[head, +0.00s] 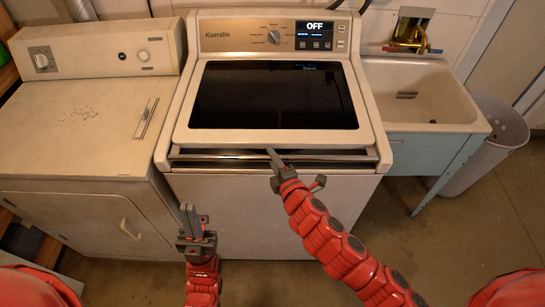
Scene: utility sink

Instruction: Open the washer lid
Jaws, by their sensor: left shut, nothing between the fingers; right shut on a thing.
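The washer (230,197) stands in the middle with its control panel at the back reading OFF. Its lid (355,138) has a dark glass window and looks down or nearly down; a dark gap shows under its front edge. My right gripper (272,155) is at the lid's front edge, shut on what looks like the lid's front lip or handle (215,154). The exact contact is too small to tell. My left gripper (189,212) is shut and empty, pointing up in front of the washer's lower left front, apart from the lid.
An older white dryer (75,130) stands close on the left, with a handle on its front door. A utility sink (420,95) is on the right, with a grey bin (490,145) beyond it. Bare floor (440,240) lies at the front right.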

